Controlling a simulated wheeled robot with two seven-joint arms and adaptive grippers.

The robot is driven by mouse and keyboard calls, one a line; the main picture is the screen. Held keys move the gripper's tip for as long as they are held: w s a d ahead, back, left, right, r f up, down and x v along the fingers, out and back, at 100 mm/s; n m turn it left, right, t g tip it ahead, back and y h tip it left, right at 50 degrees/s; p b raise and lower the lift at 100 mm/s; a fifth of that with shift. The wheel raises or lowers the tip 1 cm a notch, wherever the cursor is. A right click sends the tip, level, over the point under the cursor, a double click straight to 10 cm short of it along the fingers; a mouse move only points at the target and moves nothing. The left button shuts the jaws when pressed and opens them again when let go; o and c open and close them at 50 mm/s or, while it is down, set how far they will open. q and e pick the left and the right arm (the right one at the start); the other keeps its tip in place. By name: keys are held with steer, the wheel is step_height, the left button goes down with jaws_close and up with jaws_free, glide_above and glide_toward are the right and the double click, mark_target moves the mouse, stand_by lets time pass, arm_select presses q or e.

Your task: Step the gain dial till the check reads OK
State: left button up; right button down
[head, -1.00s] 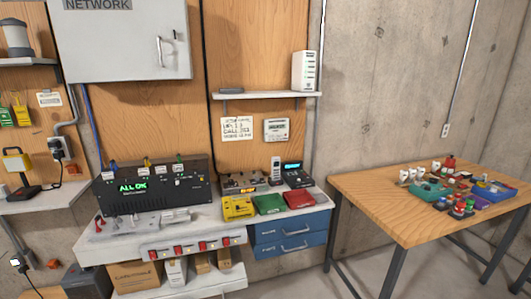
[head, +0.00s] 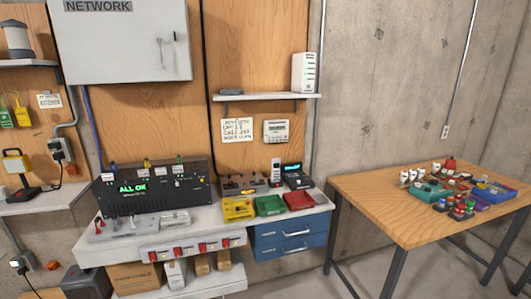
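A black device (head: 152,188) stands on the white bench at the left. Its green display (head: 132,188) reads "ALL OK". Small knobs and tagged plugs show on its face and top, but I cannot tell which one is the gain dial. A grey unit with small controls (head: 240,184) and a lit amber readout sits to its right on the bench. Neither of my grippers is in the head view.
Yellow (head: 238,208), green (head: 270,205) and red (head: 300,200) cases line the bench's right part. A cordless phone (head: 276,172) stands behind them. A network cabinet (head: 125,45) hangs above. A wooden table (head: 375,195) with small items stands right, with floor between.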

arm_select(q)
jaws_close()
stand_by(1.4)
